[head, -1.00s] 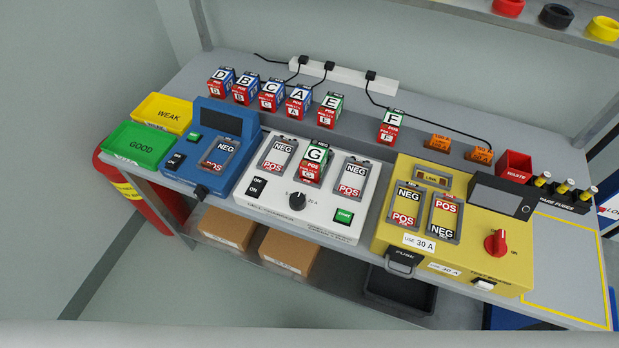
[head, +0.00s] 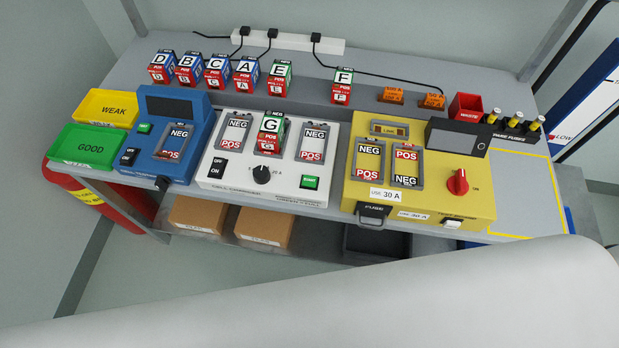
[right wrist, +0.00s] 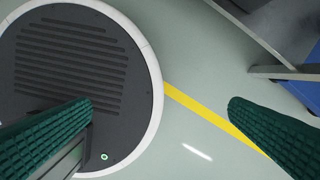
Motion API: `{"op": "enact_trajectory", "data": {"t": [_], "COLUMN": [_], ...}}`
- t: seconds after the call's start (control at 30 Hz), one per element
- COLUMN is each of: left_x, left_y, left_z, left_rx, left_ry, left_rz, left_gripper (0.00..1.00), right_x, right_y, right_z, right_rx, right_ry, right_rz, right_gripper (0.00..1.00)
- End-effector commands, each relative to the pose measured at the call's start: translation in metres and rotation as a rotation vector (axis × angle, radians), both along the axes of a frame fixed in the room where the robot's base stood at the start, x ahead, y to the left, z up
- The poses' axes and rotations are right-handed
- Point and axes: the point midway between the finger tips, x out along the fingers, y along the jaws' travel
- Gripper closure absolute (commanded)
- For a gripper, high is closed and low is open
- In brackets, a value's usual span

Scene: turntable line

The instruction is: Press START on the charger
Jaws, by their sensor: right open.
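The white cell charger (head: 205,178) stands in the middle of the bench in the head view. Its green START button (head: 310,183) is at its front right, clear of any gripper. Cell G (head: 270,134) sits in the charger's middle bay, and the bays on either side are empty. A black dial (head: 263,174) and an OFF/ON switch (head: 218,167) are on its front. My right gripper (right wrist: 160,105) shows only in the right wrist view, with its green fingers wide apart and nothing between them, over the floor away from the charger. My left gripper is not seen.
A blue tester (head: 160,168) stands left of the charger and a yellow fuse unit (head: 345,190) right of it. Several lettered cells stand in a row behind. My own pale arm fills the head view's lower foreground.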

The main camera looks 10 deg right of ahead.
Motion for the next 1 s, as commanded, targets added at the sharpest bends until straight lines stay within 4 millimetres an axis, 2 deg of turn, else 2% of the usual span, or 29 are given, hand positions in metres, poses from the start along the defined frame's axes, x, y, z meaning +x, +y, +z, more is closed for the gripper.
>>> {"op": "enact_trajectory", "data": {"t": [0.03, 0.07, 0.6, 1.0], "left_x": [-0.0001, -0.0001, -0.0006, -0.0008], "left_y": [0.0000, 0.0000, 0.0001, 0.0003], "left_z": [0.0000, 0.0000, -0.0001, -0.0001], "left_rx": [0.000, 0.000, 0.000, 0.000], "left_ry": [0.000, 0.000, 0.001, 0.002], "left_rz": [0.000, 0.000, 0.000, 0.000], "left_gripper": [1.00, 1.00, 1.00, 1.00], "right_x": [0.0000, 0.0000, 0.0000, -0.0001], "right_y": [0.0000, 0.0000, 0.0000, 0.0000], "right_z": [0.0000, 0.0000, 0.0000, 0.0000], "right_rx": [0.000, 0.000, 0.000, 0.000], "right_ry": [0.000, 0.000, 0.000, 0.000], "right_rz": [0.000, 0.000, 0.000, 0.000], "right_gripper": [0.08, 0.13, 1.00, 1.00]}}
